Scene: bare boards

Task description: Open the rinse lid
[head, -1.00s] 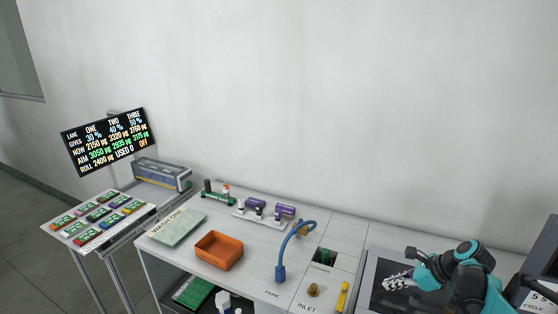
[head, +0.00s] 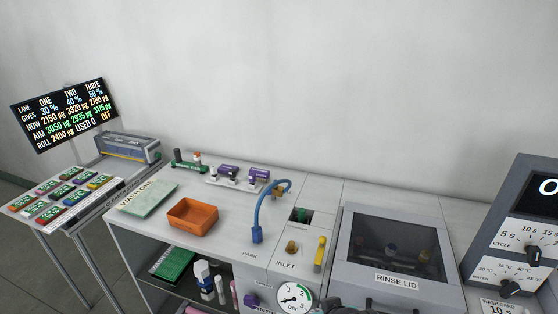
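The rinse lid (head: 397,279) is a grey framed cover with a dark see-through window, at the lower right of the head view. It lies shut over the rinse bay, and its label faces me on the front strip. Several round, dull-coloured shapes show dimly through the window. A dark shape (head: 345,304) shows at the bottom edge by the lid's front left corner; I cannot tell what it is. Neither of my grippers can be made out in this view.
A control box (head: 520,240) with dials stands right of the lid. Left of it are a yellow handle (head: 320,254), a blue hose (head: 258,232) and a pressure gauge (head: 295,298). An orange tray (head: 192,217) sits further left on the counter.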

